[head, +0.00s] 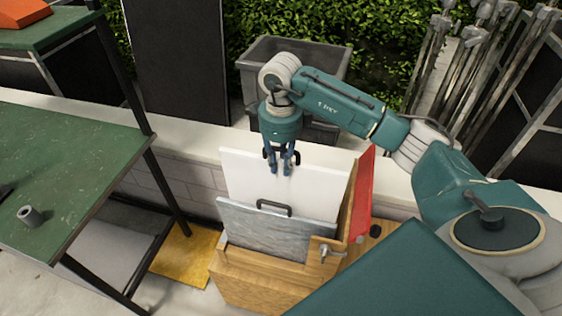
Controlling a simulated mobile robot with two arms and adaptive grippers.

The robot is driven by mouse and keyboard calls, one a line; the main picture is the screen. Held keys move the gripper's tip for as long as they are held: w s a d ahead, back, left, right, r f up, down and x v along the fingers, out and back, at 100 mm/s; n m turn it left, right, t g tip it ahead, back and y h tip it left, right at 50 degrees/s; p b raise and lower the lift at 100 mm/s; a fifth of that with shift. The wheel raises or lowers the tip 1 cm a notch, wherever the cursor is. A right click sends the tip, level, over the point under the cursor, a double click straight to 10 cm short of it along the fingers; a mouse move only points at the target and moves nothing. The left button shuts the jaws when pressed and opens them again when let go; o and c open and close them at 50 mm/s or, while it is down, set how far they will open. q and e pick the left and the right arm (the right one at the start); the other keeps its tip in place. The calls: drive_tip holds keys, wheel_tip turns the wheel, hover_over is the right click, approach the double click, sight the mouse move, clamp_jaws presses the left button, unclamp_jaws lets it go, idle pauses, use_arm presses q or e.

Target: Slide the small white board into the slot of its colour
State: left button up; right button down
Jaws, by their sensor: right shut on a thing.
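The white board (250,180) stands upright behind a grey board (270,230) at the wooden rack (255,272). Its lower part is hidden by the grey board, so I cannot tell how deep it sits or whether it is in a slot. My right gripper (282,170) points down at the white board's upper edge and is shut on its dark handle, which shows only in part behind the fingers. The grey board has a black handle on its face. A red board (364,190) stands at the rack's right side. My left gripper is out of view.
A green-topped table (80,170) with a small grey tube (30,216) stands at left. A yellow panel (186,255) lies on the floor beside the rack. A low wall (190,140) and a grey bin (320,62) are behind.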

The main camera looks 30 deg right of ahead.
drive_tip(key=shift+f+b, duration=0.75)
drive_tip(key=shift+f, duration=0.6)
drive_tip(key=b, duration=0.3)
hover_over(281, 194)
drive_tip(key=shift+w+d+f, duration=0.1)
drive_tip(key=shift+w+f, duration=0.05)
drive_tip(key=shift+f, duration=2.15)
drive_tip(key=shift+f+b, duration=2.3)
drive_tip(key=shift+f, duration=0.55)
drive_tip(key=shift+f+b, duration=0.35)
drive_tip(key=shift+b, duration=0.05)
drive_tip(key=c, duration=1.5)
unclamp_jaws()
